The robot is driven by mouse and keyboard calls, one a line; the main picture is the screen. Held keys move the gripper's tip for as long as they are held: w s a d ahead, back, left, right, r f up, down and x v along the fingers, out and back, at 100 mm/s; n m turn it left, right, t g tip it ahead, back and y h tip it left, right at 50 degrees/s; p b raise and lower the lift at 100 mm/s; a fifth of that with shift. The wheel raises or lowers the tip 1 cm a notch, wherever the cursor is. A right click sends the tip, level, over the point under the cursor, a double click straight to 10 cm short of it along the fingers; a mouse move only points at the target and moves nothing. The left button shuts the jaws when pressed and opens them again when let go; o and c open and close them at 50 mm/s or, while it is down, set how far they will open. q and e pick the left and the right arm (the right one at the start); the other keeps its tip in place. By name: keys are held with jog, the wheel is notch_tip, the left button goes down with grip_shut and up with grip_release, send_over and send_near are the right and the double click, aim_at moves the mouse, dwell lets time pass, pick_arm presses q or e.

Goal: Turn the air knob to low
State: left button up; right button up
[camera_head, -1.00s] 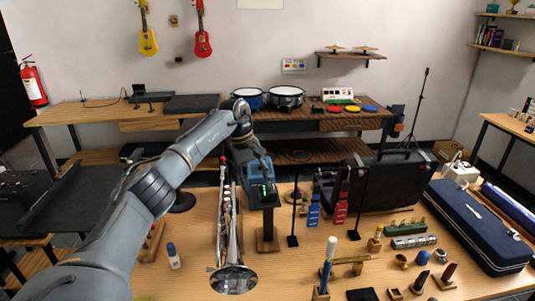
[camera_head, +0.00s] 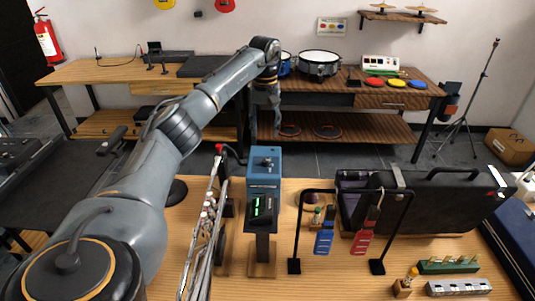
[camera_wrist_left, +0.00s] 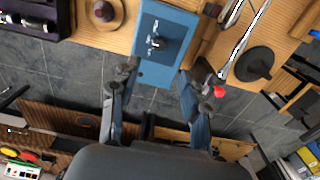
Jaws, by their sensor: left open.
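A blue device (camera_head: 263,180) with a green-lit display stands on a wooden base on the near table. The small dark air knob (camera_head: 266,161) sits on its top panel. In the left wrist view the knob (camera_wrist_left: 157,43) shows on the blue panel with small white marks around it; I cannot read its setting. My left gripper (camera_head: 268,97) hangs behind and above the device in the head view, apart from it. In the left wrist view its fingers (camera_wrist_left: 157,92) are spread and empty, with the device's edge between and beyond them. My right gripper is not in view.
A trumpet (camera_head: 205,235) stands left of the device. A black rack (camera_head: 318,192) with blue and red items and an open black case (camera_head: 430,205) stand to the right. Drums (camera_head: 319,64) sit on the back table. Open floor lies between the tables.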

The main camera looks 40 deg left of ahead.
aim_at(265, 160)
pick_arm(q)
notch_tip(265, 160, down, 10)
jog(key=shift+w+r+p, duration=0.1)
jog(key=shift+p, duration=0.75)
jog(key=shift+f, duration=0.6)
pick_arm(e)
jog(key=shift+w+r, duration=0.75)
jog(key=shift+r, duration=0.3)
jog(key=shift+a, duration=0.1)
pick_arm(q)
jog(key=shift+c, duration=1.1)
grip_shut()
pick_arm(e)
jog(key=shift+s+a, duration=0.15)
